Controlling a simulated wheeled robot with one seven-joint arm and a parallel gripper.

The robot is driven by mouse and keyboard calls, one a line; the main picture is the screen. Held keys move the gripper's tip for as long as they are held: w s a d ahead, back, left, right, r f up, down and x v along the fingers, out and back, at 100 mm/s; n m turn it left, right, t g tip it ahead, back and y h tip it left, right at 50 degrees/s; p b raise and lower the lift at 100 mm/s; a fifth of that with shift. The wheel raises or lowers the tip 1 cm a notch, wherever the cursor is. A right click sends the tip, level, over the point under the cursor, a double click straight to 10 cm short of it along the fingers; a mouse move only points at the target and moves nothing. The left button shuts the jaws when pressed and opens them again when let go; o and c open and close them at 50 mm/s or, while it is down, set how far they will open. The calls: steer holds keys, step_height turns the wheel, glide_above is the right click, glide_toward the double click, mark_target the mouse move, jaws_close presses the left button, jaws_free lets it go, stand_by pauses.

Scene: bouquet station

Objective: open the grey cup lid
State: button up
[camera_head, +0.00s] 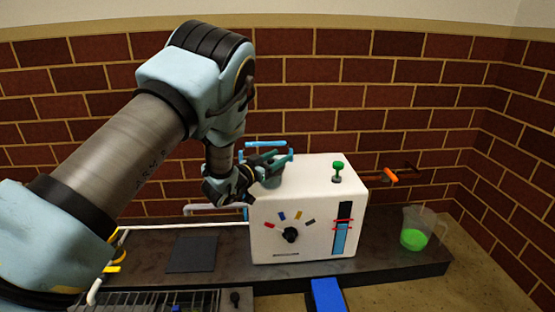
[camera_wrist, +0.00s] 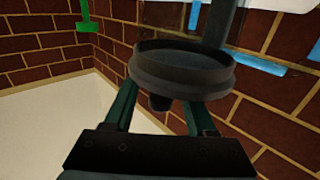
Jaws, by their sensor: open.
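The grey cup lid (camera_wrist: 180,72) is a dark round disc with a raised rim in the wrist view, which appears upside down. A small knob (camera_wrist: 158,103) sticks out from it between my two fingers. My gripper (camera_wrist: 162,100) is open, with one green finger on each side of the knob and the fingertips partly hidden by the lid. I cannot tell whether the fingers touch it. In the head view my gripper (camera_head: 276,160) is over the left part of the white machine's top, by the grey cup (camera_head: 272,181), which it partly covers.
The white machine (camera_head: 320,236) has a dial and a level gauge in front. A blue handle (camera_head: 267,144) rises close behind my gripper. A green knob (camera_head: 338,166) and an orange-tipped lever (camera_head: 390,177) lie to the right. A jug (camera_head: 416,225) with green liquid stands beyond.

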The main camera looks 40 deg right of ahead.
steer(key=shift+c, duration=0.2)
jaws_close()
stand_by(1.1)
